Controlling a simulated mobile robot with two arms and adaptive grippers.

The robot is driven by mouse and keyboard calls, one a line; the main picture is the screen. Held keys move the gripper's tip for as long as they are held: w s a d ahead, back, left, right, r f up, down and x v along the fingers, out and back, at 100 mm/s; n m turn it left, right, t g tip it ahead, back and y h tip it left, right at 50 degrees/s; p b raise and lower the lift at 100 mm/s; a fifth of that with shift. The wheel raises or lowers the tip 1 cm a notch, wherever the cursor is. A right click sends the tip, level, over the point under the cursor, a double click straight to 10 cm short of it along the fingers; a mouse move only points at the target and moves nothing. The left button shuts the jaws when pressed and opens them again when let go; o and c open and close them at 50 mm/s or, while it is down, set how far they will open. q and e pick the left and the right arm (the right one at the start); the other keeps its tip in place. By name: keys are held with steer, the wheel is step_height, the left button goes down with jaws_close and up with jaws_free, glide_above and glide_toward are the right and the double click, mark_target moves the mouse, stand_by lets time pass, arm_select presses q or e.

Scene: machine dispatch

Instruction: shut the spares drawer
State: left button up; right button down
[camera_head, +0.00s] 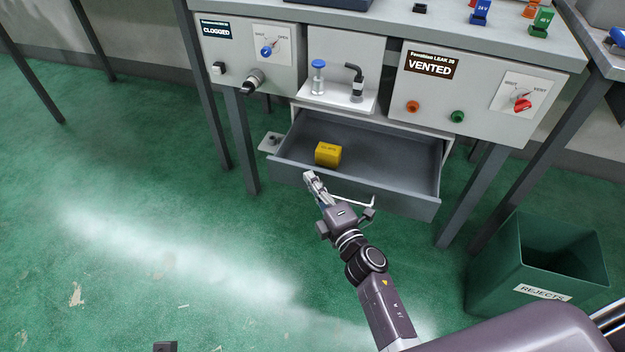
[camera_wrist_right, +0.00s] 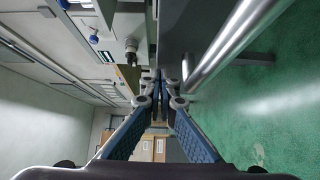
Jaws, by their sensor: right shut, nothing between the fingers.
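My right gripper (camera_head: 311,181) is at the left part of the drawer front, near the handle. Its fingers are shut with nothing between them, as the right wrist view (camera_wrist_right: 160,80) also shows. I cannot tell whether they touch the drawer front.
Panels marked CLOGGED (camera_head: 216,29) and VENTED (camera_head: 430,66), with knobs, flank the drawer above. A small shelf (camera_head: 335,97) with a blue-topped fitting is over it. A green REJECTS bin (camera_head: 490,270) stands at right. The floor at left is clear.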

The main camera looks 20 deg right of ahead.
mark_target(330, 146)
steer(key=shift+w+d, duration=0.1)
